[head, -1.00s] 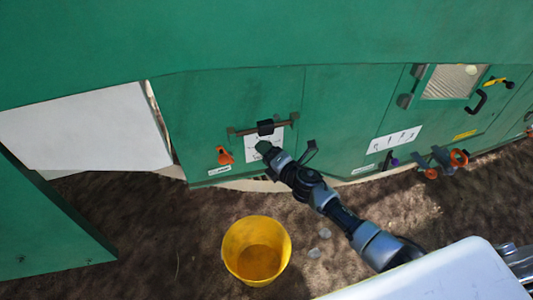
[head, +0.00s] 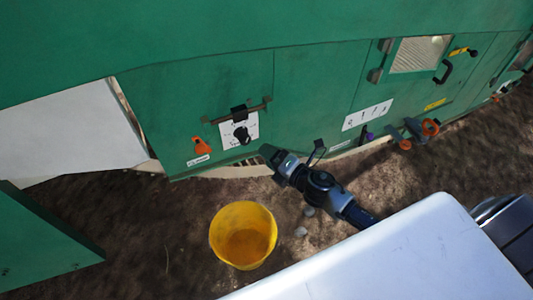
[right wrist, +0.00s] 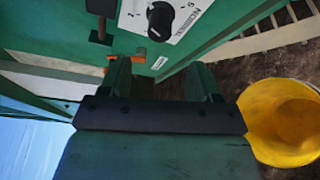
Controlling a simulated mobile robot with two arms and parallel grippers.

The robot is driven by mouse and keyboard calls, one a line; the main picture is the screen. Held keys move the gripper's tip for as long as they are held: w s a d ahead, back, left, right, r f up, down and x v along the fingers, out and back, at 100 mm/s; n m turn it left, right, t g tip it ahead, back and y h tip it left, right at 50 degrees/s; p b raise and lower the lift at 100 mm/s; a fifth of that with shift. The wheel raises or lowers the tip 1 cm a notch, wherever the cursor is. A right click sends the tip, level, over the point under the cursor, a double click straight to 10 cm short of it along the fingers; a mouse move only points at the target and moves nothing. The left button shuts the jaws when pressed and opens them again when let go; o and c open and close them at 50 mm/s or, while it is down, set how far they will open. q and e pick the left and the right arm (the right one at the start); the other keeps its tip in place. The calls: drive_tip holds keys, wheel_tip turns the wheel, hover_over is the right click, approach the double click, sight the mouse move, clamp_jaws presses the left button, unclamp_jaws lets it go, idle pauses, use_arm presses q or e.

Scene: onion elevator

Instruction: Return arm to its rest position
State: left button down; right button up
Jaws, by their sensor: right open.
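My right gripper (head: 272,156) is in front of the green machine (head: 190,105), low and right of a white dial plate with a black knob (head: 242,134). In the right wrist view its two fingers (right wrist: 160,82) are apart with nothing between them. The black knob (right wrist: 160,20) shows ahead of and above the fingers, clear of them. My right arm (head: 325,188) reaches out from behind my white body at the lower right. My left gripper is not in view.
A yellow bucket (head: 243,236) stands on the brown ground below the arm; it also shows at the right of the wrist view (right wrist: 285,120). An orange lever (head: 201,146) and a dark bar handle (head: 238,112) stick out of the machine. Open ground lies around the bucket.

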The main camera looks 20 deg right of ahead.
idle(0.3)
drive_tip(key=s+d+f+m+g+h, duration=0.2)
drive_tip(key=s+f+m+g+h, duration=0.2)
drive_tip(key=s+f+m, duration=0.55)
drive_tip(key=s+d+f+m+g+h, duration=0.1)
drive_tip(key=s+f+m+g+h, duration=0.25)
drive_tip(key=s+f+m, duration=0.6)
drive_tip(key=s+a+f+m+g+y+p, duration=0.1)
drive_tip(key=s+a+f+m+g+p, duration=0.15)
drive_tip(key=s+f+m+g, duration=0.5)
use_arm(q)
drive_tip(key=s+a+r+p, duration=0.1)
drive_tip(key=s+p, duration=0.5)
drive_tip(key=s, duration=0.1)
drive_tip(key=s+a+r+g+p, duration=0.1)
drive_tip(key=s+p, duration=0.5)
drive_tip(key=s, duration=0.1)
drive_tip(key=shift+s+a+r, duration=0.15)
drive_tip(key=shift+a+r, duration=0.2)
use_arm(e)
drive_tip(key=s+d+r+n, duration=0.1)
drive_tip(key=s+d+n, duration=0.1)
drive_tip(key=s, duration=1.3)
drive_tip(key=shift+s+n+t, duration=0.2)
drive_tip(key=shift+n+t, duration=0.2)
drive_tip(key=shift+n, duration=0.05)
